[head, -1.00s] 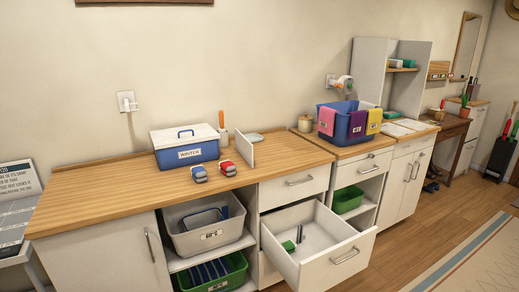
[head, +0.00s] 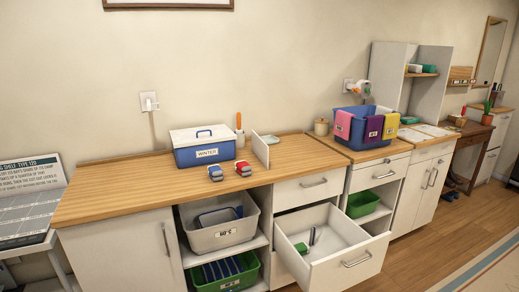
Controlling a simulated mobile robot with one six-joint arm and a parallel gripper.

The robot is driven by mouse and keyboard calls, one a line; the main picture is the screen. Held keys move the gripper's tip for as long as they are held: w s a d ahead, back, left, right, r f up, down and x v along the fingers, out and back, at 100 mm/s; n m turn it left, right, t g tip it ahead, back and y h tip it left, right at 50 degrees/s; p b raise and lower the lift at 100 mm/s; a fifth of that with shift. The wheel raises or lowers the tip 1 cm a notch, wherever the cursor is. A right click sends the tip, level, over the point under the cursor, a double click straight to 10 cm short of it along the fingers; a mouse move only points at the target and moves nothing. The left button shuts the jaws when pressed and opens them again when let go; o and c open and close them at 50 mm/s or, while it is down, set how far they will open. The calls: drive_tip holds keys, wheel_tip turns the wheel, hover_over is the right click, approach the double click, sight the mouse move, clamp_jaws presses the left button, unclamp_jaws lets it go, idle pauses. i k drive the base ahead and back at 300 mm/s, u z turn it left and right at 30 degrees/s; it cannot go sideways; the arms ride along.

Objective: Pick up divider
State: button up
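What looks like the divider is a thin white upright panel (head: 260,149). It stands on the wooden counter (head: 120,195) to the right of a blue box with a white lid (head: 204,147), labelled WINTER. A pale teal dish (head: 270,139) lies behind it. Two small rolled items, one blue and red (head: 215,173) and one red and blue (head: 243,168), sit in front of the blue box, left of the panel. My gripper is not in view.
A drawer (head: 352,262) below the counter stands open with a green item (head: 301,248) inside. Grey (head: 222,237) and green (head: 231,284) bins sit on shelves to its left. A blue basket with cloths (head: 358,136) stands further right. The counter's left part is clear.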

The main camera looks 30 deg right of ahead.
sight(261, 148)
drive_tip(key=u, duration=0.05)
drive_tip(key=i, duration=0.9)
drive_tip(key=z, duration=0.05)
